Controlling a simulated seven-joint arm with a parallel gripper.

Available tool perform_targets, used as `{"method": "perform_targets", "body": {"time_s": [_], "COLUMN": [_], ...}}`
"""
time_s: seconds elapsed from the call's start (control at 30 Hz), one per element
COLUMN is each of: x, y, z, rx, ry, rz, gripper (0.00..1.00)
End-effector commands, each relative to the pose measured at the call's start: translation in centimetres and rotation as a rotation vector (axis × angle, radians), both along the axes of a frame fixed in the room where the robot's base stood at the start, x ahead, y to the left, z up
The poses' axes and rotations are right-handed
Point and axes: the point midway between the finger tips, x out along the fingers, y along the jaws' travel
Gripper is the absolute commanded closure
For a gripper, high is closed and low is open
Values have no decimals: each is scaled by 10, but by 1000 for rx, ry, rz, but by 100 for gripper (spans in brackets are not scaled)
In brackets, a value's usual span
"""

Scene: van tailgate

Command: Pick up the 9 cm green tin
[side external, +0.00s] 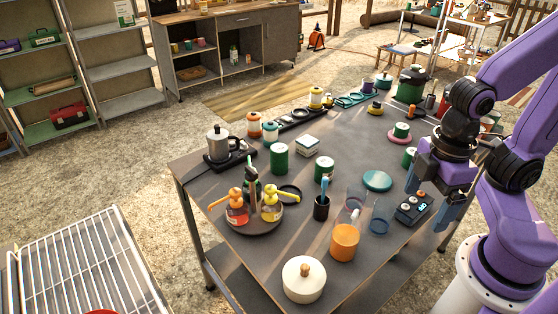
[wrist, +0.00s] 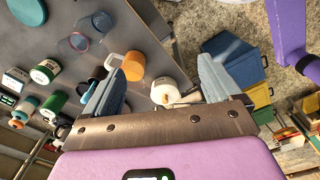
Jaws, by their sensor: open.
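Several green tins with pale labels stand on the grey table (side external: 240,237). One green tin (side external: 279,159) is left of the middle and looks taller than a second green tin (side external: 324,169) to its right. A third green tin (side external: 409,158) is partly hidden by my arm. I cannot tell by size which is the 9 cm one. Two green tins show at the left of the wrist view, an upper one (wrist: 47,70) and a lower one (wrist: 53,103). My gripper (side external: 431,200) is open and empty above the table's right side, apart from these tins.
Near the tins are a dark cup with a toothbrush (side external: 321,207), a white box (side external: 307,145) and a teal disc (side external: 377,180). A black button box (side external: 413,208) lies near my gripper.

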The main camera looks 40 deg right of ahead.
Motion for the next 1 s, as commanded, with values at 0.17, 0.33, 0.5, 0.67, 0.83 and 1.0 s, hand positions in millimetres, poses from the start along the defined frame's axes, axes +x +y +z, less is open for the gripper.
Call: {"method": "perform_targets", "body": {"time_s": [0.17,0.33,0.5,0.67,0.83,1.0], "x": [1,1,10,26,51,97], "y": [1,2,17,41,69,105], "z": [16,44,46,43,39,37], "rx": [6,7,60,147,257,406], "ry": [-3,-4,5,4,-14,-69], "rz": [0,1,-27,-69,-133,-249], "gripper": [9,9,9,9,9,9]}}
